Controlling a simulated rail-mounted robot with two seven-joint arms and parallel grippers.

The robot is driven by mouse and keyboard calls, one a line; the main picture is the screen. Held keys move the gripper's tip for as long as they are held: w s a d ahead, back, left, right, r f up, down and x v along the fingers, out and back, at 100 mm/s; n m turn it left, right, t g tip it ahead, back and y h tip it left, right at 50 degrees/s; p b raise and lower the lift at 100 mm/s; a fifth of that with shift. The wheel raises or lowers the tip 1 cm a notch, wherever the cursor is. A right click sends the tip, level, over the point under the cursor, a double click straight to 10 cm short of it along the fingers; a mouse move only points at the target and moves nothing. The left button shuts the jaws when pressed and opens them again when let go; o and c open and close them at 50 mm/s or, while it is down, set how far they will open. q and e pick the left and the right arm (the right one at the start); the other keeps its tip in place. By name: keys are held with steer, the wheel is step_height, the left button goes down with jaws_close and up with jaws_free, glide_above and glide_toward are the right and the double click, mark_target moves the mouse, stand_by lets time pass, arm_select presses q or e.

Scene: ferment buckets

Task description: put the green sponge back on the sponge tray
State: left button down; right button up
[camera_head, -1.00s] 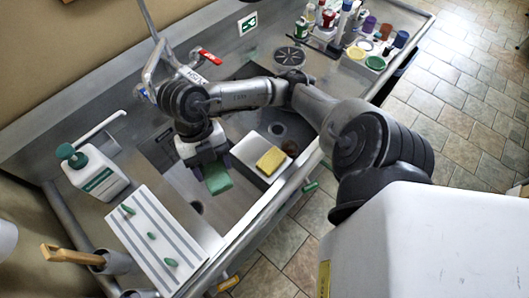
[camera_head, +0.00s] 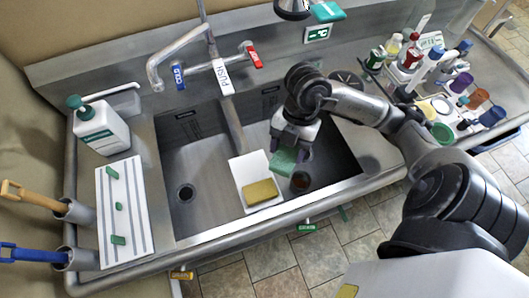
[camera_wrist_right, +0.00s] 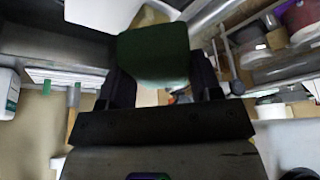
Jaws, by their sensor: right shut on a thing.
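The green sponge (camera_head: 284,161) is held in my right gripper (camera_head: 293,148), above the sink near the right edge of the white sponge tray. In the right wrist view the sponge (camera_wrist_right: 154,55) sits between the two dark fingers (camera_wrist_right: 160,85). The white sponge tray (camera_head: 243,170) lies across the sink divider and carries a yellow sponge (camera_head: 261,192) at its front end. The back part of the tray is bare. My left gripper is not in view.
A tap (camera_head: 182,55) with blue and red handles stands behind the sink. A soap bottle (camera_head: 98,127) and a striped white board (camera_head: 122,210) with green pieces are at left. Bottles and coloured cups (camera_head: 440,75) crowd the right counter.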

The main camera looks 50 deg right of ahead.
steer(key=p, duration=0.2)
glide_above(248, 162)
steer(key=d, duration=0.1)
step_height(248, 162, down, 6)
steer(key=shift+w+d+f, duration=0.15)
steer(key=shift+f, duration=0.4)
step_height(248, 162, down, 2)
steer(key=shift+f, duration=0.1)
steer(key=shift+f+p, duration=0.3)
steer(key=shift+f, duration=0.25)
steer(key=shift+f, duration=0.1)
steer(key=o, duration=0.9)
